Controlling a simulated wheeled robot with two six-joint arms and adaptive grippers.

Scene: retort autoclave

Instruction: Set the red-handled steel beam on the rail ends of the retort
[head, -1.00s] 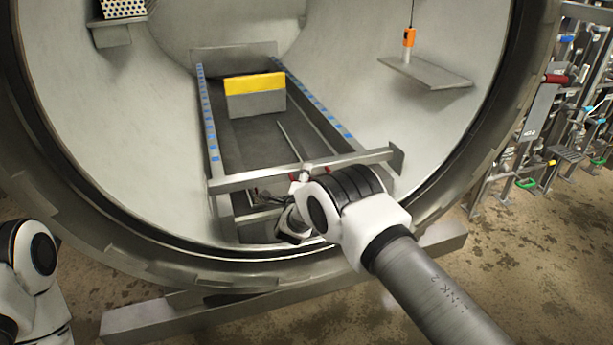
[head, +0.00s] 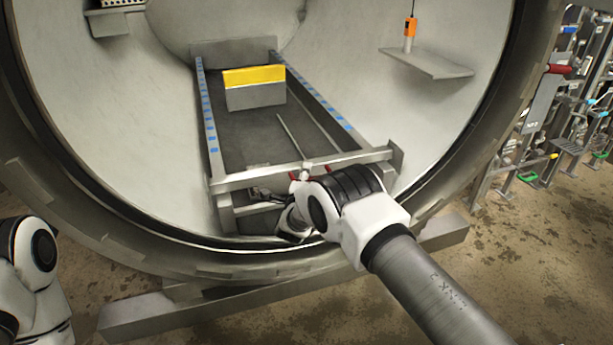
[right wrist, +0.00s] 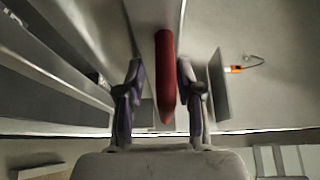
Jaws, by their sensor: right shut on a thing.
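The steel beam (head: 235,180) lies crosswise over the front ends of the two rails inside the round retort mouth. I cannot tell whether it touches both rail ends. The left rail (head: 208,115) and right rail (head: 318,105) carry blue marks. The beam's red handle (right wrist: 166,75) sits between the fingers of my right gripper (right wrist: 160,92), which is shut on it. In the head view, red bits (head: 294,174) show beside my right wrist, which hides most of the handle and gripper. My left arm shows at the lower left; its gripper is out of view.
A grey block with a yellow top (head: 254,77) stands between the rails. A shelf (head: 428,63) with an orange-topped probe (head: 410,30) is on the right inner wall. The retort's thick rim surrounds the opening. Racks of equipment stand at the far right.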

